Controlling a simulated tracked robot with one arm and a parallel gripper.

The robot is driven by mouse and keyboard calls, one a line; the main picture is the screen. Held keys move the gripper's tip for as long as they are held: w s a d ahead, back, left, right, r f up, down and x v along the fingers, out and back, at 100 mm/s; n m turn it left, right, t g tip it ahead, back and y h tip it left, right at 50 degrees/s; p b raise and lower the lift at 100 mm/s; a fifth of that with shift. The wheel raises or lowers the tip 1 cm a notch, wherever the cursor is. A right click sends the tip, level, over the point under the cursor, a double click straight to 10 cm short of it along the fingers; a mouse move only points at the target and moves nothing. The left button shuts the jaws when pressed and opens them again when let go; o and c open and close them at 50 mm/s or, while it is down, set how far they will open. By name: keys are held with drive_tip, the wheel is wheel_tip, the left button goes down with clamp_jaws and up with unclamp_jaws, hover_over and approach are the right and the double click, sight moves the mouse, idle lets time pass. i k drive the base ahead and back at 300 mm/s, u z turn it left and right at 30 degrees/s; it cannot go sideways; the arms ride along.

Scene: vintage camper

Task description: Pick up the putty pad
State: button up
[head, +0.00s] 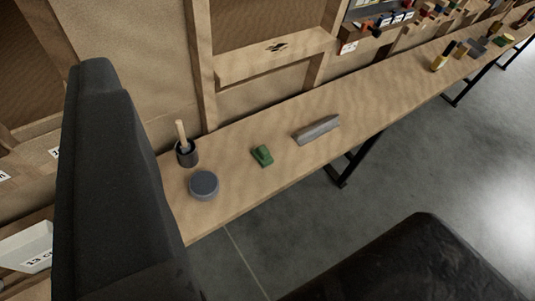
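My gripper (262,140) shows as two large dark fingers, one at the left edge and one at the bottom right. They are wide apart with nothing between them up close. On the wooden bench (235,205) beyond them lie a small green piece (262,156), a round blue-grey puck or tin (204,185) and a long grey block (317,130). The green piece lies between the other two, apart from both. I cannot tell for sure which is the putty pad; the small green piece may be it. My gripper touches none of them.
A dark cup (187,158) with a wooden handle stands by the wall, behind the puck. A rack (365,18) holds coloured things. Grey floor (390,165) is open in front of the bench.

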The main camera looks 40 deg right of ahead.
sight(262, 154)
drive_tip(key=i, duration=0.85)
drive_tip(key=u, duration=0.05)
